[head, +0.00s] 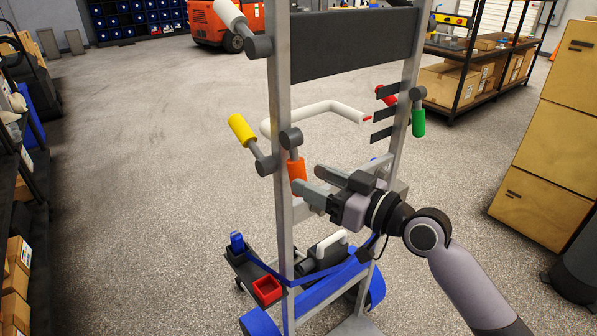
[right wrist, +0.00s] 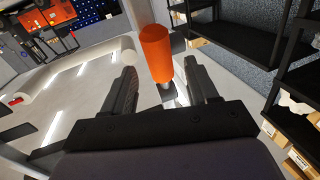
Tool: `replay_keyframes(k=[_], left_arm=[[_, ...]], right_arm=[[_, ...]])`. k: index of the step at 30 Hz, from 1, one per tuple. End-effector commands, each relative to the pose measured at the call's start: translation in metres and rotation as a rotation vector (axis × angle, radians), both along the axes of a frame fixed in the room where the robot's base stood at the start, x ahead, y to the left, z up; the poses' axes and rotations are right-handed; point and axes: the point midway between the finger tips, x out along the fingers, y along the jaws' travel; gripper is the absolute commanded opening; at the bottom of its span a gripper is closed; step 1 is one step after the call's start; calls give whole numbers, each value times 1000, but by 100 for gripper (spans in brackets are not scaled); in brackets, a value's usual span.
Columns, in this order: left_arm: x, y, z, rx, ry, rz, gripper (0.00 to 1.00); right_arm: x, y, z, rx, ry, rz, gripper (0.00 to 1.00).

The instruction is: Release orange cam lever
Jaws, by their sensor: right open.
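The orange cam lever (head: 297,169) hangs from a dark round pivot (head: 291,138) on the left post of the metal frame, its orange grip pointing down. My right gripper (head: 308,181) comes in from the right with its fingers apart, close to the orange grip. In the right wrist view, the orange grip (right wrist: 156,52) stands upright between the two open fingers and extends beyond their tips. Gaps show on both sides of it, and I see no clear contact. My left gripper is not in view.
A yellow-grip lever (head: 242,128) sits left of the orange one. A green-grip lever (head: 418,122) and a red one (head: 386,95) are on the right post. A white bent tube (head: 318,109) crosses between the posts. A red bin (head: 267,290) sits below. Open floor lies left.

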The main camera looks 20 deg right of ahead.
Motion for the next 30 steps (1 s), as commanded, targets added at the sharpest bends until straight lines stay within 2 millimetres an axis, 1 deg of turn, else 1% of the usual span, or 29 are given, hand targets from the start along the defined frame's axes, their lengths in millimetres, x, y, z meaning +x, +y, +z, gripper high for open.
replay_keyframes(k=[1, 3, 9, 13, 20, 21, 23, 24, 26, 30], left_arm=[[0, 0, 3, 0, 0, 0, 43], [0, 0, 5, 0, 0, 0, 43], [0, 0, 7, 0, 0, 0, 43], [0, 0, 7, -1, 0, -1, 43], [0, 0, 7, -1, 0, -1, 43], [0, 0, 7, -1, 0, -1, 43], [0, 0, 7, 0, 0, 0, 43], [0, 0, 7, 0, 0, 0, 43], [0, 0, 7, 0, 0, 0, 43], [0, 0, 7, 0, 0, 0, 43]], right_arm=[[8, 4, 2, 3, 0, -2, 58], [16, 10, 2, 2, 0, -1, 58], [32, 21, 1, 2, 1, -2, 58], [36, 24, -1, -1, 2, -2, 58], [36, 25, -1, -2, 1, -2, 58], [36, 25, -1, -1, 2, -2, 52], [36, 24, -1, -2, 1, -2, 32], [36, 25, -1, -1, 2, -2, 19], [36, 24, -1, -1, 2, -2, 0], [36, 24, -1, -1, 2, -2, 0]])
